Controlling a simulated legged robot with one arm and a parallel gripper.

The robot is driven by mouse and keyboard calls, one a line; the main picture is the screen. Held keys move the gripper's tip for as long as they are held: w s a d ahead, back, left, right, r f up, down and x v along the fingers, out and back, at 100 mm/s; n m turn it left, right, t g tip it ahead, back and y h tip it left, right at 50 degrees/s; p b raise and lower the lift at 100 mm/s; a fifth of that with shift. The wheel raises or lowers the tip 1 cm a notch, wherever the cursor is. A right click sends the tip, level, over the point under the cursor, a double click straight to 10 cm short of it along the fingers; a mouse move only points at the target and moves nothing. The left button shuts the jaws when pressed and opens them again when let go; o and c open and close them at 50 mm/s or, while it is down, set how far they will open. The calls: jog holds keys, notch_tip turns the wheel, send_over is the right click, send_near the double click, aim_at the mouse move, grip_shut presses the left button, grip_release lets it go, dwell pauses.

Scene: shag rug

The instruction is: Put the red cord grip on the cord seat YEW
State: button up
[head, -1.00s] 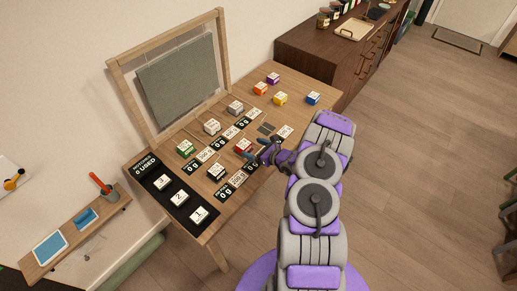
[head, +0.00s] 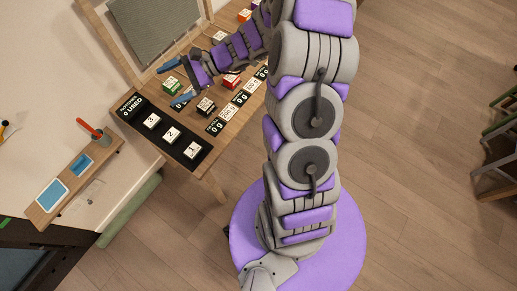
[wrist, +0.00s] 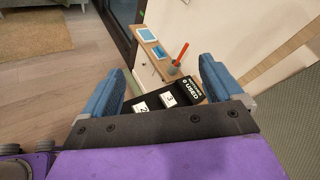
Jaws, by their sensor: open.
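A red block with a white top label (head: 231,81), which looks like the red cord grip, sits on the wooden desk (head: 208,172), below and right of my gripper in the head view. In the wrist view my gripper (wrist: 160,82) points past the desk's numbered black strip, with nothing between the fingers. The lettering on the seats is too small to read, so I cannot tell which is YEW. My arm hides part of the desk.
The black strip (head: 133,107) carries white tiles 1, 2 and 3. A wall shelf (head: 53,212) holds a cup with a red-handled tool (head: 90,129). A grey panel (head: 150,25) stands behind.

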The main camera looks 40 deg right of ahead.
jog(key=s+a+r+n+g+h, duration=0.3)
jog(key=s+n, duration=0.2)
jog(key=s, duration=0.5)
jog(key=s+a+r+n+g+h, duration=0.25)
jog(key=s+r+n+g, duration=0.2)
jog(key=s, duration=0.45)
jog(key=s+d+n+h, duration=0.3)
jog(key=s+d+h, duration=0.1)
jog(key=s, duration=0.3)
jog(key=s+d+r+n+t+h, duration=0.1)
jog(key=s+d+n+h, duration=0.2)
jog(key=s+d, duration=0.3)
jog(key=shift+s+d+r+h, duration=0.15)
jog(key=shift+s+d+h, duration=0.25)
jog(key=shift+s+h, duration=0.6)
